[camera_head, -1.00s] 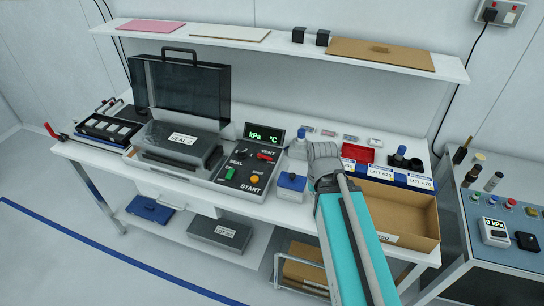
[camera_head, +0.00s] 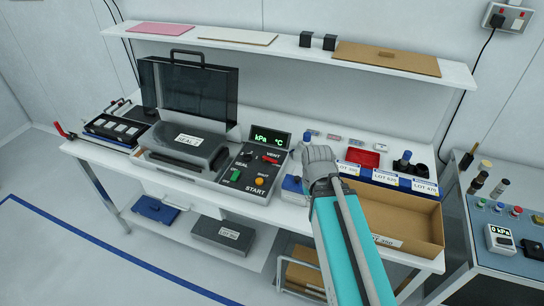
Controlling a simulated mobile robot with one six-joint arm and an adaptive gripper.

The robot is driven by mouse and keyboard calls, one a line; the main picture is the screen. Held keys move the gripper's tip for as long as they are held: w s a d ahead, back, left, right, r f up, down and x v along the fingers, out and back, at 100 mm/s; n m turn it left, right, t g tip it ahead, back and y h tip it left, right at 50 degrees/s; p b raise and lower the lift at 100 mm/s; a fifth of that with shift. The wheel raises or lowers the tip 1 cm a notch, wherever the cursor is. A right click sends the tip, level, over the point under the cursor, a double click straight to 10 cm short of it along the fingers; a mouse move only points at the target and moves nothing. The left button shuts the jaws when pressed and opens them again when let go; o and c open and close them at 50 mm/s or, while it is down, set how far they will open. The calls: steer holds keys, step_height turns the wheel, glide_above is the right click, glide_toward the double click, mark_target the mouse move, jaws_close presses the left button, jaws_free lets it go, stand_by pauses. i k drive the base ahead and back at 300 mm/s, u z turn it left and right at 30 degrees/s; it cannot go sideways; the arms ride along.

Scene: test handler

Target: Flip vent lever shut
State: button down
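The control panel (camera_head: 249,173) of the sealing machine is on the bench, left of my arm. Its red vent lever (camera_head: 270,160) lies beside the VENT label, at the panel's upper right. The lever's exact angle is too small to tell. My gripper (camera_head: 319,158) shows only as a grey end on my teal arm, to the right of the panel and apart from the lever in the picture. Its fingertips are hidden, so I cannot tell whether it is open or holds anything.
A blue-topped bottle (camera_head: 308,135) and a small blue-lidded container (camera_head: 292,184) stand between panel and arm. The machine's dark lid (camera_head: 190,92) is raised. A cardboard box (camera_head: 400,220) and blue lot bins (camera_head: 385,178) are at right. A shelf (camera_head: 285,45) runs above.

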mark_target(264, 159)
steer(key=u, duration=0.8)
steer(key=k, duration=0.6)
steer(key=z, duration=0.6)
steer(key=i, duration=1)
steer(key=u, duration=0.1)
